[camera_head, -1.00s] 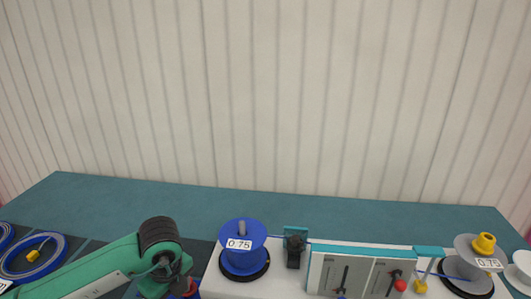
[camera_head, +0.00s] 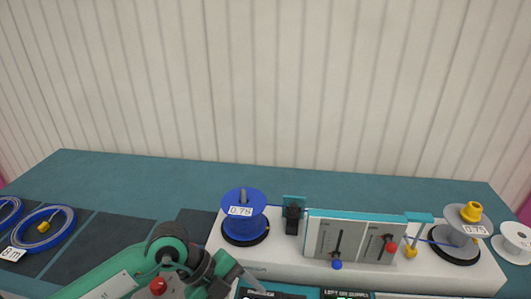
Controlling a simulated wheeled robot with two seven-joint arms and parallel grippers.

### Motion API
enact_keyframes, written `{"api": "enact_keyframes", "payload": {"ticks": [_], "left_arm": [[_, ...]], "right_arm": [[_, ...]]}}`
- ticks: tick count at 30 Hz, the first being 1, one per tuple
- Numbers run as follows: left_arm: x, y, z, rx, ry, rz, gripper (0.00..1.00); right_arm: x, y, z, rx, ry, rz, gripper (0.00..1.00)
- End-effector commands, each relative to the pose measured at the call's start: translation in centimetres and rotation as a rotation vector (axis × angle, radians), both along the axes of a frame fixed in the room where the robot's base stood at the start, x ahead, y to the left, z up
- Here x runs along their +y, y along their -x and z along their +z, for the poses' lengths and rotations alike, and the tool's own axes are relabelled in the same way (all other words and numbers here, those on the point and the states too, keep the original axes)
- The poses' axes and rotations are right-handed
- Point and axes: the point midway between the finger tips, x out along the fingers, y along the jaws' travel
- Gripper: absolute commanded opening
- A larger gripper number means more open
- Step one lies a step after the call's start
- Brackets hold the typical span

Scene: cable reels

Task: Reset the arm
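My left arm (camera_head: 110,272), green with dark joints, comes in from the lower left. Its dark and grey end part (camera_head: 228,273) is low in the picture, in front of the blue reel. The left fingertips cannot be made out clearly, so I cannot tell whether that gripper is open or shut. No held object can be made out there. My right arm and gripper are not in view.
A blue reel (camera_head: 243,222) labelled 0.75 stands on a white machine (camera_head: 285,268) with a lever panel (camera_head: 351,237). A grey reel (camera_head: 459,236) is at its right end, near a white spool (camera_head: 515,240). Blue cable coils (camera_head: 46,229) lie left. The teal table's back (camera_head: 250,178) is clear.

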Motion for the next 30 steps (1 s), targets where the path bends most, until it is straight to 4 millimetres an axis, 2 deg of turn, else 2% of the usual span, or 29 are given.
{"api": "enact_keyframes", "payload": {"ticks": [1, 3, 6, 9, 14, 18, 20, 23, 26, 29, 30], "left_arm": [[-1.9, 1.1, 1.1, 0.010, 0.126, -0.023, 0.68], [-4.2, 2.2, 3.2, 0.012, 0.316, -0.039, 0.68], [-6.4, 3.0, 6.9, 0.004, 0.582, -0.020, 0.68], [-7.3, 2.9, 10.6, -0.009, 0.830, 0.048, 0.68], [-6.2, 1.0, 15.7, -0.042, 1.168, 0.261, 0.68], [-3.0, -1.9, 17.9, -0.072, 1.378, 0.538, 0.68], [-1.2, -3.3, 18.1, -0.084, 1.437, 0.677, 0.68], [2.2, -5.5, 17.2, -0.096, 1.488, 0.931, 0.68], [5.7, -7.2, 14.8, -0.091, 1.476, 1.198, 0.68], [9.2, -8.0, 11.3, -0.072, 1.398, 1.464, 0.68], [10.5, -8.1, 9.5, -0.058, 1.348, 1.566, 0.68]], "right_arm": [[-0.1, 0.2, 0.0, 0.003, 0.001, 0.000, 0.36], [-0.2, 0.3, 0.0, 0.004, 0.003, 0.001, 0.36], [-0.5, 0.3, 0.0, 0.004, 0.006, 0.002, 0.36], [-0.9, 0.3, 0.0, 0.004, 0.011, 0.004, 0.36], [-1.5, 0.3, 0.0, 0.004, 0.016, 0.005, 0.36], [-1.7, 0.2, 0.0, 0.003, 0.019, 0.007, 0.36], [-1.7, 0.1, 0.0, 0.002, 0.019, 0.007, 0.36], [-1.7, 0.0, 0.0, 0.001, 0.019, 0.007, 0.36], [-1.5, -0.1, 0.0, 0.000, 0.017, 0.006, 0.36], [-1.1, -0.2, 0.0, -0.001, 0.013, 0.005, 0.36], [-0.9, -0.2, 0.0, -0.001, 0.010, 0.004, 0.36]]}}
